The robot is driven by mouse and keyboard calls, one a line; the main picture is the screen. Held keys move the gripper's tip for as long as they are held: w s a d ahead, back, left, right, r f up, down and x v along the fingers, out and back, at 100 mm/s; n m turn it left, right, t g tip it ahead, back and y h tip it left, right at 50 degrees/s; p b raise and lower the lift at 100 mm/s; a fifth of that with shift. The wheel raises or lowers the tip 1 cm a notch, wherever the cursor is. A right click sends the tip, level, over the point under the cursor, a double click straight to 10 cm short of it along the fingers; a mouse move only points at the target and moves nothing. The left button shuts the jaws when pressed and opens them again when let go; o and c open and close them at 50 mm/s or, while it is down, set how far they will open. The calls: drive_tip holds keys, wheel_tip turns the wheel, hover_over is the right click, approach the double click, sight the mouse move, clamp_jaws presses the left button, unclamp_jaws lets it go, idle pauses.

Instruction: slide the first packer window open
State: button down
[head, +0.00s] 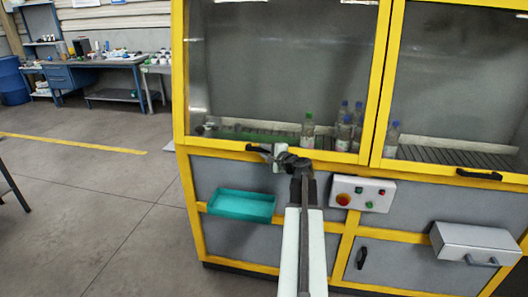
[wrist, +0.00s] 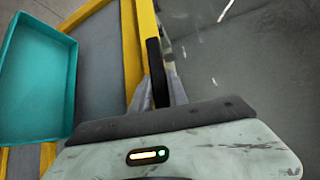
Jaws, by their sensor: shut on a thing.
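The first packer window (head: 285,65) is the left glazed panel in a yellow frame, and it is down. Its black handle (head: 257,148) sits on the yellow bottom rail. My gripper (head: 274,155) is at that handle and shut on it. In the wrist view the gripper (wrist: 162,90) has the dark upright handle bar (wrist: 155,72) between its fingers, beside the yellow frame. The fingers hide part of the handle in the head view.
Several bottles (head: 343,130) stand behind the glass. A teal tray (head: 241,206) juts out below the window. A button box (head: 362,193) is to the right, with a second window (head: 455,75) and its handle (head: 479,174). Open floor lies at left.

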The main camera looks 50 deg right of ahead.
drive_tip(key=p, duration=3.6)
approach(261, 53)
drive_tip(key=x, duration=0.4)
drive_tip(key=shift+r, duration=0.1)
drive_tip(key=c, duration=1.3)
unclamp_jaws()
drive_tip(key=s+a+f+b, duration=0.1)
drive_tip(key=a+f+b, duration=0.1)
drive_tip(key=f+b, duration=0.8)
drive_tip(key=s+a+f+b, duration=0.1)
drive_tip(key=a+f+b, duration=0.1)
drive_tip(key=f+b, duration=0.7)
drive_tip(key=s+a+f+b, duration=0.2)
drive_tip(key=f+b, duration=0.8)
drive_tip(key=f, duration=0.1)
drive_tip(key=shift+a+b, duration=0.3)
drive_tip(key=shift+b, duration=0.05)
